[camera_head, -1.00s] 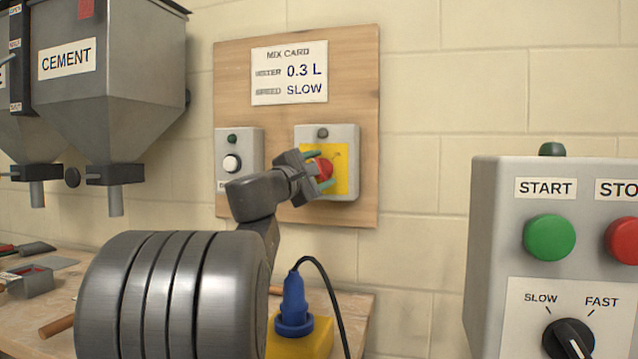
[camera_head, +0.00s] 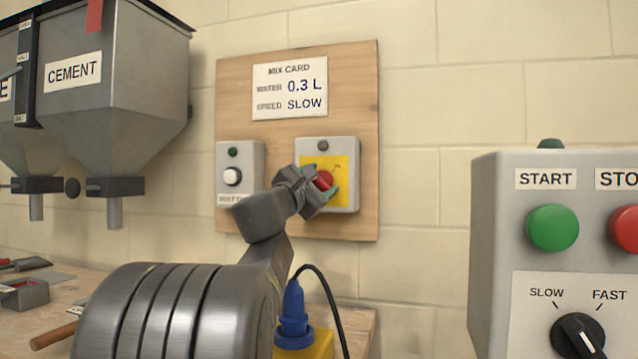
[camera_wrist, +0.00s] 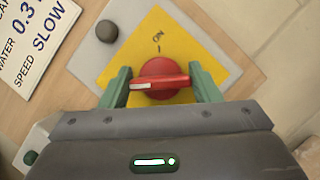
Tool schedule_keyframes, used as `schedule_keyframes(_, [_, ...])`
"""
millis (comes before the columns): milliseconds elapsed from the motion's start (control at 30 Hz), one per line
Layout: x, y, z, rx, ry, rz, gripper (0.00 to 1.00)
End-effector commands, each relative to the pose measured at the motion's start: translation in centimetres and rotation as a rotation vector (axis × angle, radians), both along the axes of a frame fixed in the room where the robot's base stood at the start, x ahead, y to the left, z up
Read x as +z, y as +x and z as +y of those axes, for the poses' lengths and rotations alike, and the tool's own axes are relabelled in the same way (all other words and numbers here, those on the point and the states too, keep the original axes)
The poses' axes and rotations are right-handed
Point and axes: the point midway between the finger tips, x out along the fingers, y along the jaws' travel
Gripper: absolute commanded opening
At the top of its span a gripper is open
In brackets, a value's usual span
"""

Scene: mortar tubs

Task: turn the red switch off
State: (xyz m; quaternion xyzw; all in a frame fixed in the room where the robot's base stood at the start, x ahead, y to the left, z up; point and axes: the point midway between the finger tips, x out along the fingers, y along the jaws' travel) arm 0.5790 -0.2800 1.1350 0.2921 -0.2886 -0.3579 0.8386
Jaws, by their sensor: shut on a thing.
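The red switch (camera_head: 324,180) is a rotary handle on a yellow plate (camera_head: 341,171) of a grey box on the wooden board. In the wrist view the red switch (camera_wrist: 163,75) lies crosswise between the green fingertips of my gripper (camera_wrist: 162,88), which is shut on the handle's ends. The handle's white mark is at its left end, turned away from the ON label (camera_wrist: 158,37) and its tick. No OFF label shows; the lower plate is hidden by my gripper. In the head view my gripper (camera_head: 325,184) reaches the switch from the lower left.
A dark grey lamp (camera_wrist: 107,31) sits on the box above the plate. Left of it is a box with a white button (camera_head: 232,176). The START/STOP panel (camera_head: 490,230) stands at right, a blue plug (camera_head: 293,310) below, and the cement hopper (camera_head: 115,90) at left.

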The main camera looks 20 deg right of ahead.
Motion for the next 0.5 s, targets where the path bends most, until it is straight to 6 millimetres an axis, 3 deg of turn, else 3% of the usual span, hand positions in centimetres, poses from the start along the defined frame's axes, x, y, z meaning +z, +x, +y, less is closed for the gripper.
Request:
schedule_keyframes(67, [-0.21,0.07,-0.01,0.001,0.000,0.004,0.34])
schedule_keyframes(100, [-0.21,0.07,-0.01,0.001,0.000,0.004,0.58])
schedule_keyframes(200, [-0.19,0.06,-0.01,0.000,0.000,0.004,0.78])
schedule_keyframes(500, [-0.09,-0.03,0.08,0.000,0.001,0.002,0.78])
